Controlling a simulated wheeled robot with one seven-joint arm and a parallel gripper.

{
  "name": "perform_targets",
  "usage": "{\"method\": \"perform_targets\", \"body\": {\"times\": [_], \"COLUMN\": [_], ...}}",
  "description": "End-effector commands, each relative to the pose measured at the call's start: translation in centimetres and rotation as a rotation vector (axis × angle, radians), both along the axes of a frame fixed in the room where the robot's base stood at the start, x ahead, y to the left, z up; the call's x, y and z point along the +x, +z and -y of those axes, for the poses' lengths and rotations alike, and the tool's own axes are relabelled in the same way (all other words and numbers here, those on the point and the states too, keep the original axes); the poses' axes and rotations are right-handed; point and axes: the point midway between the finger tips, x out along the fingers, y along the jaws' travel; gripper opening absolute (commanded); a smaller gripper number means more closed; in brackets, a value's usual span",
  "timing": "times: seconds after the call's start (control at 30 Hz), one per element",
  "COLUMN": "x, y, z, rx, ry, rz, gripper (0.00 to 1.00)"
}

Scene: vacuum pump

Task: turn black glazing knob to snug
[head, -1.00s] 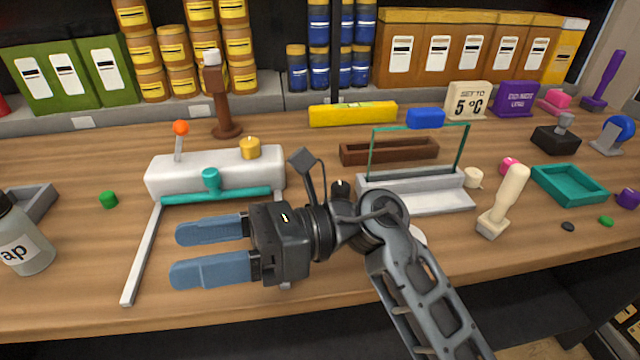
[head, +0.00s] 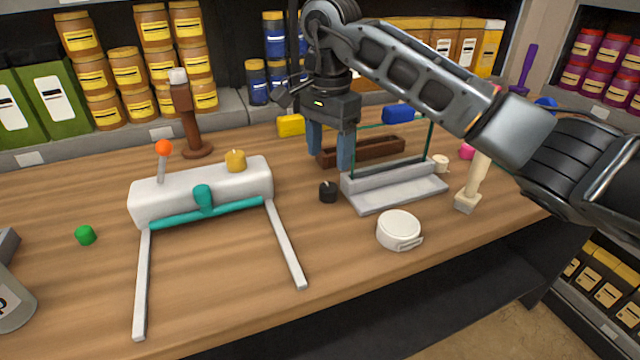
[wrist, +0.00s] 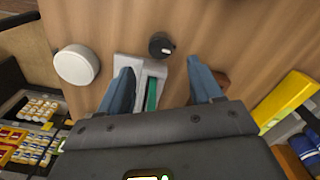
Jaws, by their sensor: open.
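The black knob (head: 328,191) sits on the wooden table at the left end of the grey glazing stand (head: 395,187) with the green-edged clear pane. In the wrist view the black knob (wrist: 160,45) shows a pale mark on its right side and lies just beyond the fingertips. My gripper (head: 330,160) points down, open and empty, behind the knob in the head view and not touching it. In the wrist view my gripper (wrist: 161,68) has its blue fingers wide apart, with part of the stand (wrist: 140,85) between them.
A round white container (head: 399,230) stands in front of the stand. A brown tray (head: 385,148) lies behind it. A white block with a teal bar (head: 215,212) and two grey legs is at left. A cream-handled tool (head: 470,190) stands at right. Table front centre is clear.

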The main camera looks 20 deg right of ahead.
Motion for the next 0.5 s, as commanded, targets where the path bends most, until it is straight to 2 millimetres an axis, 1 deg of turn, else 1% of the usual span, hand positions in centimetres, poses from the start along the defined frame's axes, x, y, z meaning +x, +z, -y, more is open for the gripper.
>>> {"method": "perform_targets", "body": {"times": [0.17,0.3,0.5], "x": [-0.1,-0.1,-0.1], "y": [-1.9,-4.2,-6.7], "z": [0.0,-0.1,-0.1], "rx": [0.001,0.002,0.002], "ry": [0.001,0.0,0.001], "rz": [-0.004,-0.004,-0.002], "gripper": [0.65,0.65,0.65]}}
